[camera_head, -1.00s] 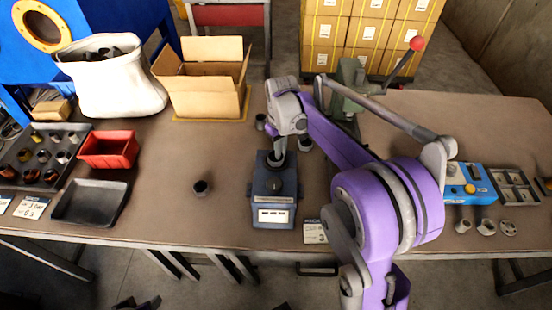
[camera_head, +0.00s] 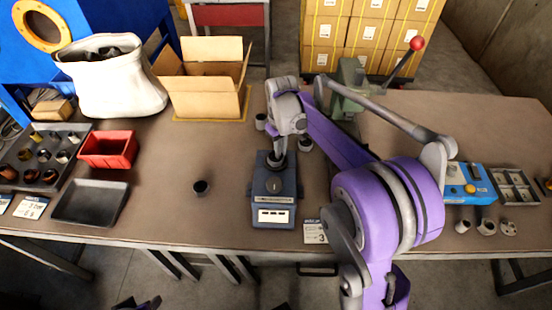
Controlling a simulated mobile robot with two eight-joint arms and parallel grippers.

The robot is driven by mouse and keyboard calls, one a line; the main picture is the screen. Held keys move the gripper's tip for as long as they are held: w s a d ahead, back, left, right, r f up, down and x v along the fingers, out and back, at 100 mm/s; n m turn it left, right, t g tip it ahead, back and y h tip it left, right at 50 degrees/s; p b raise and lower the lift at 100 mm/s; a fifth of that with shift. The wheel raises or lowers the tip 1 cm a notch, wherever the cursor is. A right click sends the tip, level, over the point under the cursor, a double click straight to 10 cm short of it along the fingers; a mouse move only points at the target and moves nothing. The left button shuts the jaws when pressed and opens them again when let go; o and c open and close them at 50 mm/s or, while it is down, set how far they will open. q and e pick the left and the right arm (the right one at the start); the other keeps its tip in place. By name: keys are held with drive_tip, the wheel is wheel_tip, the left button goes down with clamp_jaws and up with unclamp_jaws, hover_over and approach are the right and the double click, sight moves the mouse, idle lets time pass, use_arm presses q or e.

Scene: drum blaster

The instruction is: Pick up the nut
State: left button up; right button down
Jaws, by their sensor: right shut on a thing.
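My right arm reaches in from the lower right, and my right gripper (camera_head: 277,161) points down at the back of the dark blue bench device (camera_head: 273,202). The gripper is shut on a small dark piece that it mostly hides. I take this for the nut, but its shape is too small to make out. The device has a round dark knob on top and a white label on its front.
A dark cup (camera_head: 201,187) stands left of the device. Further left are a red bin (camera_head: 108,149) and an empty black tray (camera_head: 90,203). An open cardboard box (camera_head: 207,95) stands behind. A green lever press (camera_head: 352,82) stands behind my right arm.

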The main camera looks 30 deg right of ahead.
drive_tip(key=shift+r, duration=0.1)
idle(0.3)
wheel_tip(320, 180, up, 10)
drive_tip(key=shift+p, duration=0.45)
